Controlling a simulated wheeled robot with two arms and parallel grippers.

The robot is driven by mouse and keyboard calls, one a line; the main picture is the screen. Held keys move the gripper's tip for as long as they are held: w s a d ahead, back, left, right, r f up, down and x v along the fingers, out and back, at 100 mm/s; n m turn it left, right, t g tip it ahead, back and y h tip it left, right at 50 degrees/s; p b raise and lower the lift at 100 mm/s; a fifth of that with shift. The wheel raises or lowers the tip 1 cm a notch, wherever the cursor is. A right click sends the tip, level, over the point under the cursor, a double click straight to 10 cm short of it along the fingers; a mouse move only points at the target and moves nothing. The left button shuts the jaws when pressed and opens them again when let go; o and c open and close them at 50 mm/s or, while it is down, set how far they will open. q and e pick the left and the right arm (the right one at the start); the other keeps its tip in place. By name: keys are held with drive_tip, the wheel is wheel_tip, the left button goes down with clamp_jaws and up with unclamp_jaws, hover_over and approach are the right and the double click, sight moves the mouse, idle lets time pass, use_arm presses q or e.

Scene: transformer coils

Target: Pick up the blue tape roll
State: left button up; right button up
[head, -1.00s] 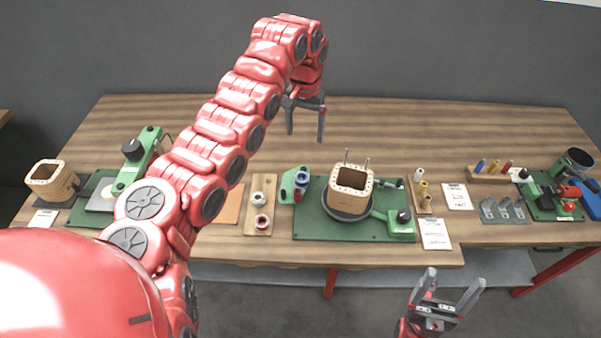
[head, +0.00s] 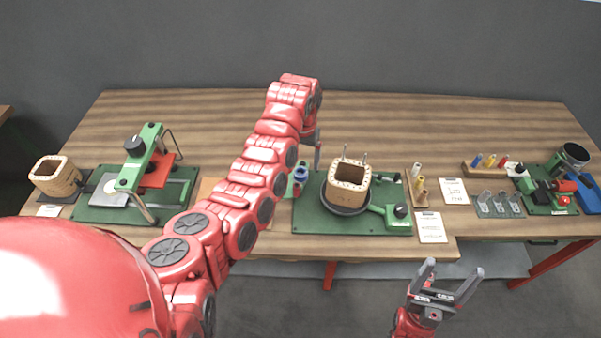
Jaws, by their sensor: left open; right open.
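The blue tape roll (head: 299,176) sits on a green dispenser at the left edge of the middle green board (head: 330,222), partly hidden by my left arm. My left gripper (head: 312,162) is open and points down, just above and beside the roll. One finger shows clearly to the right of the roll, and the rest is hidden behind the arm. I cannot tell whether the gripper touches the roll. My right gripper (head: 450,272) is open and empty, in front of the table's front edge.
A wooden coil former (head: 349,177) with upright pins stands right of the roll. A green press (head: 145,165) and another coil former (head: 55,176) stand at the left. The back of the table is clear.

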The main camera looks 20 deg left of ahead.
sight(301, 173)
use_arm(q)
drive_tip(key=f, duration=0.1)
drive_tip(key=f+p, duration=0.2)
drive_tip(key=shift+s+a+f, duration=0.15)
drive_tip(key=shift+s+a, duration=0.05)
drive_tip(key=shift+s, duration=0.1)
drive_tip(key=shift+f, duration=0.65)
clamp_jaws()
